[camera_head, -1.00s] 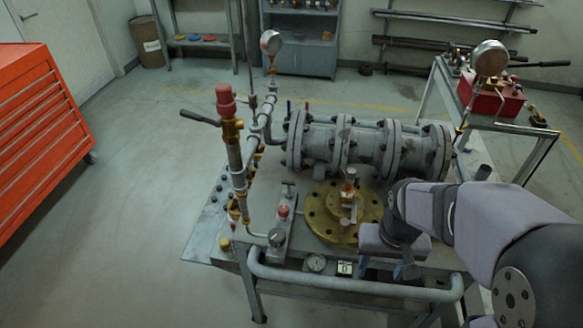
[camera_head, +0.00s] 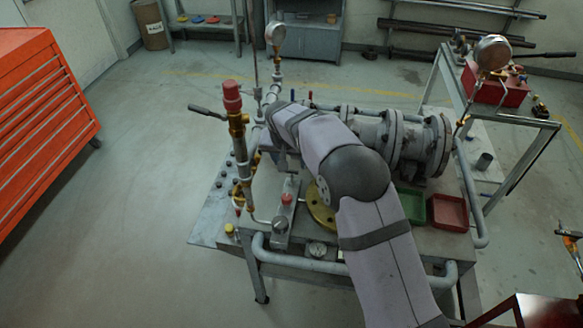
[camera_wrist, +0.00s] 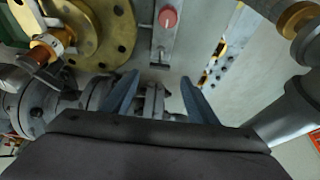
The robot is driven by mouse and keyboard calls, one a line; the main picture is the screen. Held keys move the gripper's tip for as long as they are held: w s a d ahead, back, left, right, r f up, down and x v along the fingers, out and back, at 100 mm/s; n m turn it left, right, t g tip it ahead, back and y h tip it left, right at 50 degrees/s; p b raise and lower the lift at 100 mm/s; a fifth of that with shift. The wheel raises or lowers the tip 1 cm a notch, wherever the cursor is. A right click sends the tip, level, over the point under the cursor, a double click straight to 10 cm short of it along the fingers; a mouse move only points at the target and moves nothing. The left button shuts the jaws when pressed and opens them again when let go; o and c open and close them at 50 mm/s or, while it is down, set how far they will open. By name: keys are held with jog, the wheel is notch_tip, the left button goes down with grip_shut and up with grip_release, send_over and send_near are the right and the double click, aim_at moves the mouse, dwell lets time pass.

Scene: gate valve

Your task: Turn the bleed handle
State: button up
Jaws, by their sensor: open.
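I cannot tell for sure which part is the bleed handle. A small T-shaped handle (camera_head: 290,183) stands on a narrow grey block with a red knob (camera_head: 286,199) at the bench's front left. In the wrist view the T-handle (camera_wrist: 160,56) shows small, below the red knob (camera_wrist: 168,18) on the same block. My gripper (camera_wrist: 160,98) is open, its two blue-grey fingers spread wide. Nothing is held. A flanged grey pipe fitting (camera_wrist: 152,100) shows beyond the gap between the fingers. In the head view my arm hides the gripper's fingertips.
A tall pipe with a red cap (camera_head: 232,96) and black lever (camera_head: 207,112) stands left of my arm. The large flanged pipe (camera_head: 398,138) lies behind it. A brass flange (camera_head: 318,205) is partly covered. Green (camera_head: 411,203) and red (camera_head: 449,212) trays sit right.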

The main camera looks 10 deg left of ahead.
aim_at(292, 171)
jog(key=shift+p+x, duration=1.45)
jog(key=shift+x, duration=2.25)
jog(key=shift+r, duration=0.1)
jog(key=shift+c, duration=0.7)
jog(key=c, duration=0.9)
